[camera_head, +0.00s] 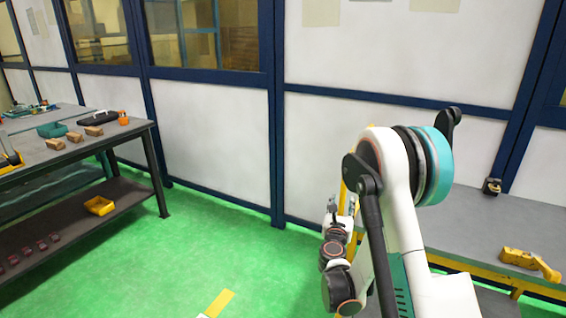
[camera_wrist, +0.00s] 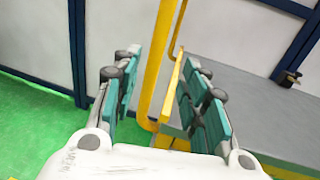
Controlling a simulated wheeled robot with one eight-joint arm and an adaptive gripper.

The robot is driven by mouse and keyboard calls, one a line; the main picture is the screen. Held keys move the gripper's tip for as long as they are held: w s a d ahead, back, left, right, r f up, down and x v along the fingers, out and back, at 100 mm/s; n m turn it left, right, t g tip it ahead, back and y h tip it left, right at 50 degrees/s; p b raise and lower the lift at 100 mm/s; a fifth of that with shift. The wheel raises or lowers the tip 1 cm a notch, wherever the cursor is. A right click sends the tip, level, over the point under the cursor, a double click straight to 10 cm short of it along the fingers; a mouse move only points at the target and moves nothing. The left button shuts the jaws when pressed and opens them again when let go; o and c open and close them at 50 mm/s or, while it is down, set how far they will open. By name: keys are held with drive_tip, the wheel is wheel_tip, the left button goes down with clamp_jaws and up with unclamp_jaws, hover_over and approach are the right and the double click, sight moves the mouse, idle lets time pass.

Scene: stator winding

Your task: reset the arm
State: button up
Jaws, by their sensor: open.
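My arm rises at the right of the head view, white with dark links and a teal band. My gripper shows in the wrist view (camera_wrist: 158,85) with its two teal-padded fingers spread apart. It is open, and nothing is held between the fingers. A yellow rail (camera_wrist: 165,60) passes behind the gap between them. In the head view the arm's lower end hangs over the green floor, left of the grey bench, and the fingers are too small there to make out clearly.
A grey bench (camera_head: 462,225) with yellow edging stands at the right, bearing a yellow part (camera_head: 530,263) and a small dark device (camera_head: 491,187). A dark table (camera_head: 105,140) at the left holds wooden blocks and a teal bin (camera_head: 52,130). Green floor (camera_head: 190,245) between them is mostly clear.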

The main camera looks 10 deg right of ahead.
drive_tip(key=s+a+r+n+t+y, duration=0.1)
drive_tip(key=a+r+n+y, duration=0.2)
drive_tip(key=a+r+n, duration=0.3)
drive_tip(key=a+r+n+t+y, duration=0.1)
drive_tip(key=a+r+n+y, duration=0.2)
drive_tip(key=r+n, duration=0.45)
drive_tip(key=s+a+r+n+g+y, duration=0.2)
drive_tip(key=s+a+r+n+y, duration=0.35)
drive_tip(key=s+a+n, duration=0.45)
drive_tip(key=s+d+f+n+g+h, duration=0.1)
drive_tip(key=s+f+n+g, duration=0.1)
drive_tip(key=s+n, duration=0.4)
drive_tip(key=s+d+f+n+g+h, duration=0.1)
drive_tip(key=s+d+f+n+g, duration=0.1)
drive_tip(key=s, duration=1.1)
drive_tip(key=s+d+f+n+g+h, duration=0.1)
drive_tip(key=s+f+n+g, duration=0.3)
drive_tip(key=s+n, duration=0.5)
drive_tip(key=shift+s+d+n+g, duration=0.2)
drive_tip(key=shift+d+n+g, duration=0.15)
drive_tip(key=shift+d+g, duration=0.2)
